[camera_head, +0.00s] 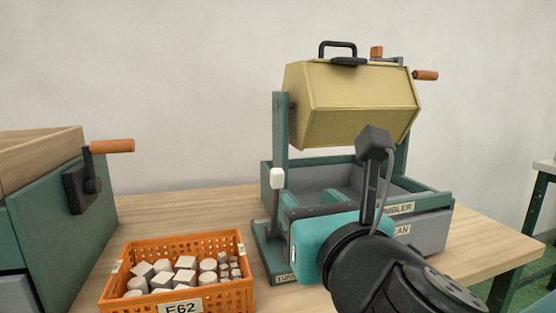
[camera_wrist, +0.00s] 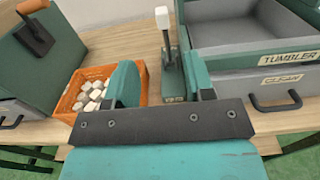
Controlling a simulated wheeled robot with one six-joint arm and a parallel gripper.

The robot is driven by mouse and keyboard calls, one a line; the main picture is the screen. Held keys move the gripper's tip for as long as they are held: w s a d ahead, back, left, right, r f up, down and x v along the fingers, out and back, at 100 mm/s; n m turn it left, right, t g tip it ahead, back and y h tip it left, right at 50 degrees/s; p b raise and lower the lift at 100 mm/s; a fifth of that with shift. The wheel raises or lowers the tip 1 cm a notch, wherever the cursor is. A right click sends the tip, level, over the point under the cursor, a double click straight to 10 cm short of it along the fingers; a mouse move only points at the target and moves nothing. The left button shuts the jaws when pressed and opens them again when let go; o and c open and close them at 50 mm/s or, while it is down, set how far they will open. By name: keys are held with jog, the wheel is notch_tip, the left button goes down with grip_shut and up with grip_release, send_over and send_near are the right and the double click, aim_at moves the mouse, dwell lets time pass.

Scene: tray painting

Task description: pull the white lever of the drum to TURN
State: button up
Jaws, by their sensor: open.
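The drum (camera_head: 350,100) is a yellow faceted body with a black handle on top, held on a green stand. The lever's white knob (camera_head: 277,178) tops a thin dark rod at the stand's left front, standing nearly upright. A partly covered label (camera_head: 286,278) is at the lever's base. The lever's white knob (camera_wrist: 162,18) and rod also show in the wrist view, beyond and between the fingers. My gripper (camera_wrist: 161,66) is open and empty, with its two green fingers apart and short of the lever. In the head view my teal gripper body is right of the lever; its fingertips are hidden there.
An orange crate (camera_head: 122,290) of pale blocks, labelled E62, stands left of the lever. A green box with an orange-handled crank (camera_head: 112,146) is at the far left. A grey drawer (camera_wrist: 275,92) labelled CLEAN lies under the TUMBLER tray (camera_wrist: 235,62). Bare wood (camera_head: 185,205) shows behind the crate.

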aim_at(279, 174)
jog(key=p+x, duration=0.5)
jog(key=x, duration=1.1)
jog(key=shift+d+f, duration=0.1)
grip_shut()
